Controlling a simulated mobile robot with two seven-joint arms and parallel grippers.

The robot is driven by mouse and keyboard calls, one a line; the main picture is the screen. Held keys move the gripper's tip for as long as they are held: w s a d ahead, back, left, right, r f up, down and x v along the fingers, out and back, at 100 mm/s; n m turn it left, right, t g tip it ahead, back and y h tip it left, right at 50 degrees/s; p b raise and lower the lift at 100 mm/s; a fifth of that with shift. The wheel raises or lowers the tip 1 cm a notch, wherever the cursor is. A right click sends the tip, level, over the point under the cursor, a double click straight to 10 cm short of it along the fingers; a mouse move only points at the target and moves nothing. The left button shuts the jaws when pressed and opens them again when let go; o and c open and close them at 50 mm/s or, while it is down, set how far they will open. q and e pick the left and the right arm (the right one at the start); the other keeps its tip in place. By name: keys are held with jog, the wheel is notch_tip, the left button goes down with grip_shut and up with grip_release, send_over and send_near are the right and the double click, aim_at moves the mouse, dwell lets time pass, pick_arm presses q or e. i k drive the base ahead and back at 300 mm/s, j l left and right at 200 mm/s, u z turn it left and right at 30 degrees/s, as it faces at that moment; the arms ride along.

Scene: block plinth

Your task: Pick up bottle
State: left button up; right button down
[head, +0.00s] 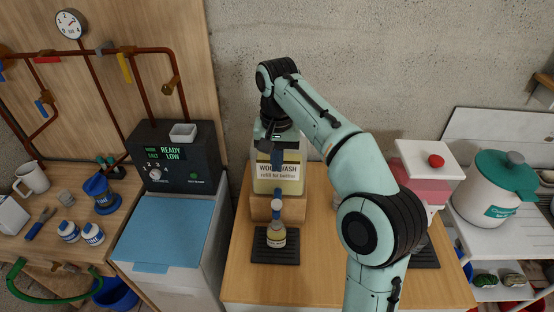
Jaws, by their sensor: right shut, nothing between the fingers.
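A small clear bottle (276,238) with a pale label and light contents stands upright on a black ribbed tray (292,254). A blue spout or cap shows just above its neck. Behind it is a large dispenser of yellowish liquid labelled "WOOD WASH refill flat bottles" (278,180), on a wooden block. My right gripper (277,157) is in front of the dispenser's upper part, above the bottle and apart from it. It is shut and empty, with its fingers partly hard to make out. My left gripper is out of view.
A black machine (173,158) reading "READY LOW" and a blue-topped cabinet (160,232) stand to the left. Left of them are a mug (33,178) and small blue-capped bottles (68,231). A teal-lidded container (496,188) stands right. Bare wooden counter (322,262) lies beside the tray.

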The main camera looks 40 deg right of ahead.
aim_at(276, 231)
jog(key=k, duration=1)
